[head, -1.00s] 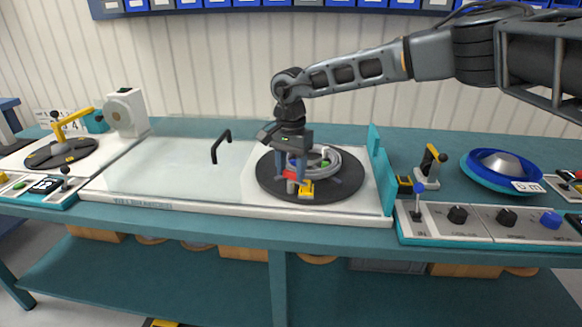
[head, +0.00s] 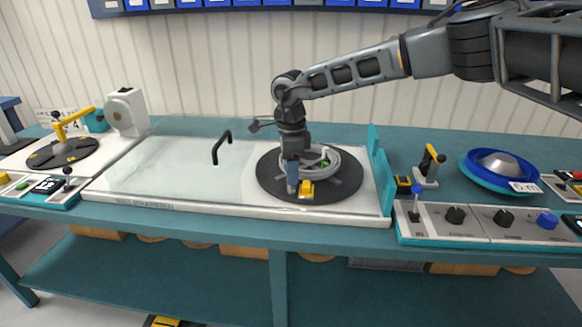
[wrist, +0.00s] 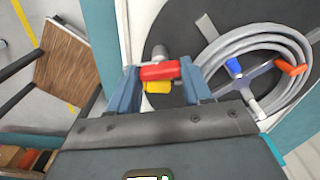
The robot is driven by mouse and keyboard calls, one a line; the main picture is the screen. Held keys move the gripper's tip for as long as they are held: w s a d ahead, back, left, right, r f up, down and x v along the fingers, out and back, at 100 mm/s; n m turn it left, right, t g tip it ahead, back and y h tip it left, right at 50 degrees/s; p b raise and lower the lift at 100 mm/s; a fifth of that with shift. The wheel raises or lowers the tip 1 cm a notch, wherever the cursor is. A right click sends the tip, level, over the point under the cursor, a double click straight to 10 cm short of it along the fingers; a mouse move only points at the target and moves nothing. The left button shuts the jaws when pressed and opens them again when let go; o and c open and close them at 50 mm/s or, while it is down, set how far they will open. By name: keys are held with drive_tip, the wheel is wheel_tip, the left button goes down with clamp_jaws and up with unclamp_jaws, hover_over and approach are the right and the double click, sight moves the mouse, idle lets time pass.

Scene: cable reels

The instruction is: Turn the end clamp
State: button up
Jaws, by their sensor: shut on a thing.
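The end clamp has a red handle (wrist: 160,71), a grey post and a yellow block (head: 306,188). It sits at the near side of the black turntable disc (head: 335,192). My gripper (head: 292,190) points down over the disc and is shut on the red handle. In the wrist view the handle spans between my two fingers (wrist: 161,76). The fingers hide the handle in the head view. A grey cable coil (wrist: 290,45) lies on the disc beside the clamp, around a hub with blue and orange tips.
A clear cover with a black handle (head: 221,147) lies left of the disc. A teal upright plate (head: 382,168) stands close on its right. Farther right are a control panel (head: 480,222), a small yellow-and-black lever stand (head: 430,168) and blue bowls (head: 492,168).

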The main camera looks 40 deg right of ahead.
drive_tip(key=shift+m, duration=1.2)
drive_tip(key=o, duration=1.1)
drive_tip(key=shift+c, duration=0.2)
drive_tip(key=shift+r, duration=3.9)
